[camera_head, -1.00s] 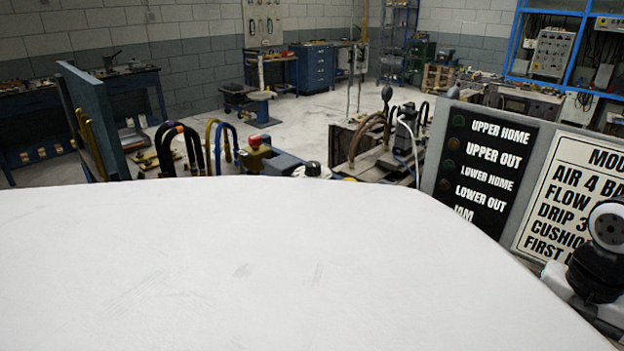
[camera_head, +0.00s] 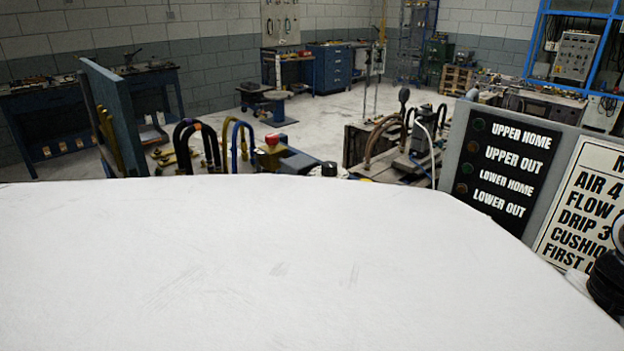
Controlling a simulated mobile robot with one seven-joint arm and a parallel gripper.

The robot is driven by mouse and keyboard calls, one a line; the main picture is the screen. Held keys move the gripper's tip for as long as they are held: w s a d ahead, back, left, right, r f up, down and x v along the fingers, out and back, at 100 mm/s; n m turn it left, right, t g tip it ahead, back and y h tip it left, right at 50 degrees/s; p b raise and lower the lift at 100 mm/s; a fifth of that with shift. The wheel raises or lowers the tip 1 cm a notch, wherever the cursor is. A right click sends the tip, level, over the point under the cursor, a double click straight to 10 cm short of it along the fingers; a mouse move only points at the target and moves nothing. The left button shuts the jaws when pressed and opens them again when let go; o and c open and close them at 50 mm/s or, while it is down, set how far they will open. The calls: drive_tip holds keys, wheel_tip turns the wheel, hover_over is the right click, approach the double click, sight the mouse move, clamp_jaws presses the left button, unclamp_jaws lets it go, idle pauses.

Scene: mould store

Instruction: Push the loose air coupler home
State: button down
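I cannot pick out the loose air coupler in this view. My gripper is not in view. Several looped hoses or handles in black, yellow and blue (camera_head: 236,150) stand beyond the white surface, left of centre. More brown, black and white hoses (camera_head: 380,145) curve over equipment right of centre. None of these shows clearly enough to tell a coupler or its seat.
A broad scuffed white surface (camera_head: 230,250) fills the foreground and hides what is below. A grey panel with a black label plate (camera_head: 504,165) and a white text sign (camera_head: 582,210) stands at right. A blue drawer cabinet (camera_head: 331,68) stands behind open floor (camera_head: 325,112).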

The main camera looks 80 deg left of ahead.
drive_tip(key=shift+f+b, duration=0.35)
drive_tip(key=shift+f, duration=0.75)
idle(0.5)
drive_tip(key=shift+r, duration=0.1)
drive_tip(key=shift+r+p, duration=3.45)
drive_tip(key=shift+p, duration=0.1)
